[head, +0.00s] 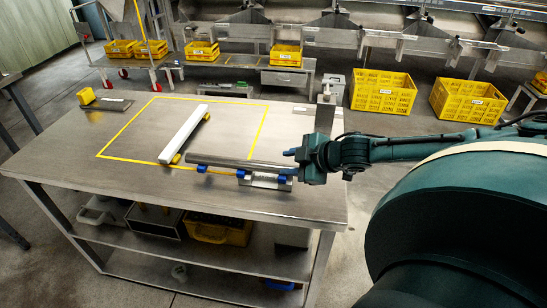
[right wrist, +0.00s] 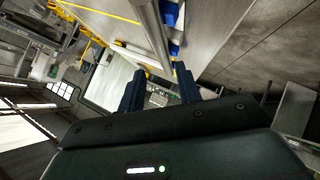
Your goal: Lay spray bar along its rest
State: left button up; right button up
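A grey metal bar (head: 225,160), which I take to be the spray bar, lies roughly level near the table's front right. A low metal rest with blue cradles (head: 258,170) is under or beside its right part; I cannot tell how fully it is seated. The bar (right wrist: 153,30) and blue cradles (right wrist: 170,15) also show in the right wrist view. My right gripper (head: 298,155) is at the bar's right end. Its fingers (right wrist: 160,80) are apart, with the bar's end near the gap and no clear contact. My left gripper is not in view.
A white bar (head: 184,134) with yellow ends lies inside a yellow outline on the steel table (head: 130,178). A yellow block (head: 86,96) sits on a plate at the far left. An upright metal post (head: 325,112) stands at the right edge.

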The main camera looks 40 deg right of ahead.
aim_at(265, 166)
jog(key=b+x, duration=0.4)
jog(key=shift+w+f, duration=0.25)
jog(key=x, duration=0.8)
jog(key=shift+a, duration=0.1)
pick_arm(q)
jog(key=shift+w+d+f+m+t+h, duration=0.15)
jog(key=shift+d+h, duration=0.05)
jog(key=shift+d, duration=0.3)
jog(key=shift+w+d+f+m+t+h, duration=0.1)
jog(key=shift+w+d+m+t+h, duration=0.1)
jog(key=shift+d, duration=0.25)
pick_arm(e)
jog(key=shift+c, duration=0.2)
grip_shut()
